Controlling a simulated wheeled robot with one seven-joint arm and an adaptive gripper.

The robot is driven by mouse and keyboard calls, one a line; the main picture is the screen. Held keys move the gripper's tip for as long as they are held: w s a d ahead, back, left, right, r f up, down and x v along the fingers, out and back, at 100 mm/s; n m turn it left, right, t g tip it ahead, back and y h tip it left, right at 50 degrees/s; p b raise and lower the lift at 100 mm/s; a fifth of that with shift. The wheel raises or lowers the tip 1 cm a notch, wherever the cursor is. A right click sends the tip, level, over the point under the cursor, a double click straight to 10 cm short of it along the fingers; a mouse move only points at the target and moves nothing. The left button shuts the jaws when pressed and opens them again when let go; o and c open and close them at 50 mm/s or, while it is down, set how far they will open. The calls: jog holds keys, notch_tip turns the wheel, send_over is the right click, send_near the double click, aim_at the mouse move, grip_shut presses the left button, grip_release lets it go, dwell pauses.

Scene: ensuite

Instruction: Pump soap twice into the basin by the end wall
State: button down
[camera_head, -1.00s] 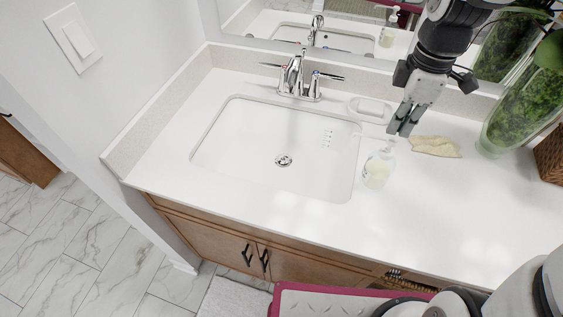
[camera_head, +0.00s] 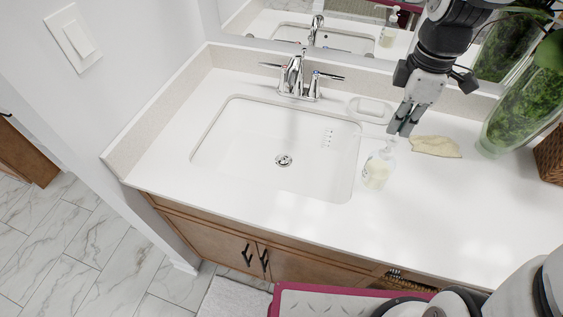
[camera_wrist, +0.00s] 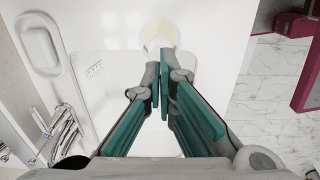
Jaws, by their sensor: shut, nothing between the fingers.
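The soap bottle (camera_head: 377,172) is clear with pale yellow soap and stands on the counter just right of the basin (camera_head: 262,150). My gripper (camera_head: 399,131) is shut and empty, pointing down above and slightly behind the bottle. In the wrist view, the shut fingertips (camera_wrist: 160,112) overlap the near side of the pale yellow bottle (camera_wrist: 160,36), hiding its pump. I cannot tell whether the fingers touch the pump. The basin is white and empty, with a chrome drain, and lies beside the wall at the left.
A chrome faucet (camera_head: 299,78) stands behind the basin. A soap dish (camera_head: 371,109) and a cream cloth (camera_head: 435,147) lie near my gripper. A glass plant vase (camera_head: 516,115) stands at right. The front right counter is clear.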

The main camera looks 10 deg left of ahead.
aim_at(394, 139)
jog(key=shift+f, duration=0.15)
jog(key=shift+f+b, duration=0.45)
jog(key=shift+f, duration=1.15)
jog(key=shift+r, duration=0.15)
jog(key=shift+r+p, duration=1.35)
jog(key=shift+r, duration=0.25)
jog(key=shift+f, duration=0.1)
